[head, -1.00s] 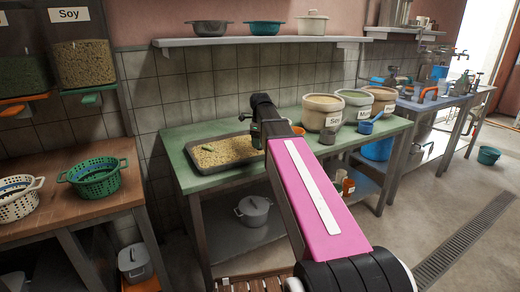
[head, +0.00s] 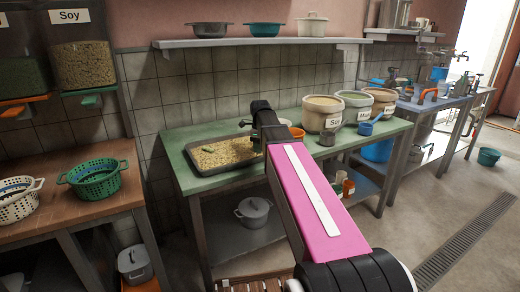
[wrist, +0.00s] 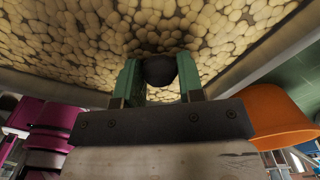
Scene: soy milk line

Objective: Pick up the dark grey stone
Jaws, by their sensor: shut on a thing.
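The dark grey stone (wrist: 161,69) shows in the wrist view as a dark round lump between the two green fingers of my gripper (wrist: 160,78). The fingers are shut on it, one on each side. Behind it the wrist view shows the tray's pale soybeans (wrist: 200,25). I cannot tell whether the stone still touches the beans.
An orange bowl (wrist: 275,115) is close to the right of my gripper in the wrist view. A shelf (head: 250,42) runs above.

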